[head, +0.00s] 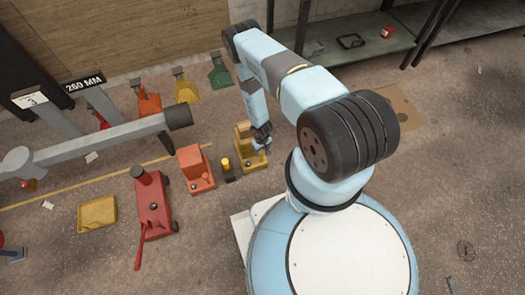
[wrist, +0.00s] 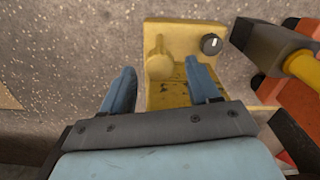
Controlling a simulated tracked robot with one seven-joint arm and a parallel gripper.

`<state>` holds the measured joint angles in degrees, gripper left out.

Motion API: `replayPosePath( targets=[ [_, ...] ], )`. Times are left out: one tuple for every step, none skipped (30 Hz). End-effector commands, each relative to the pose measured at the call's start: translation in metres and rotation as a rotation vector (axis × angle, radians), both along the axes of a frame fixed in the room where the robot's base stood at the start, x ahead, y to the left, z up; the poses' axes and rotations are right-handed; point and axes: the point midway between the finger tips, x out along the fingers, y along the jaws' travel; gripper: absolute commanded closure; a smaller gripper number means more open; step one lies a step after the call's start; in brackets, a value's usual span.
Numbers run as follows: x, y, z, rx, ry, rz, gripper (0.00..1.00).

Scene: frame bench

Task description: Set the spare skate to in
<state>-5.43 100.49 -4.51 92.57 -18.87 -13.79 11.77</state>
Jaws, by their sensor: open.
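A yellow skate (head: 248,160) stands on the floor under my gripper (head: 262,146). In the wrist view the yellow skate (wrist: 200,38) shows a flat plate with a yellow lever or knob (wrist: 159,66) and a round black dial (wrist: 211,44) with a white mark. My gripper (wrist: 163,82) is open; its two blue fingers are on either side of the skate's middle, with nothing between them clearly held. Contact cannot be told. An orange skate of similar shape (head: 197,172) stands to the left. No label shows which is the spare; part of the yellow skate is hidden by my gripper.
A red jack (head: 152,205) and a yellow tray (head: 97,213) lie further left. Coloured stands (head: 187,90) line the back. A grey beam (head: 100,135) crosses the left.

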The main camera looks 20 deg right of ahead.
Motion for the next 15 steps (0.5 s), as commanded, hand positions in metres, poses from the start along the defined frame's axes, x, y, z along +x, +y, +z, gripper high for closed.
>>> replayPosePath(
  targets=[
    [-0.0004,0.0000,-0.0040,0.000,0.000,0.000,0.39],
    [-0.0003,0.0000,-0.0055,0.000,0.000,0.000,0.39],
    [-0.0002,0.0000,-0.0070,0.000,0.000,0.000,0.39],
    [-0.0001,0.0000,-0.0079,0.000,0.000,0.000,0.39],
    [-0.0001,0.0000,-0.0085,0.000,0.000,0.000,0.39],
    [-0.0001,0.0000,-0.0092,0.000,0.000,0.000,0.39],
    [0.0000,0.0000,-0.0094,0.000,0.000,0.000,0.39],
    [0.0000,0.0000,-0.0096,0.000,0.000,0.000,0.39],
    [0.0000,-0.0001,-0.0096,0.000,0.000,0.000,0.39],
    [0.0000,-0.0001,-0.0096,0.000,0.000,0.000,0.39],
    [0.0000,-0.0001,-0.0096,0.000,0.000,0.000,0.39],
    [0.0000,-0.0001,-0.0095,0.000,0.000,0.000,0.39],
    [0.0000,-0.0001,-0.0095,0.000,0.000,0.000,0.39],
    [0.0000,-0.0001,-0.0095,0.000,0.000,0.000,0.40],
    [0.0000,-0.0001,-0.0095,0.000,0.000,0.000,0.44]
  ],
)
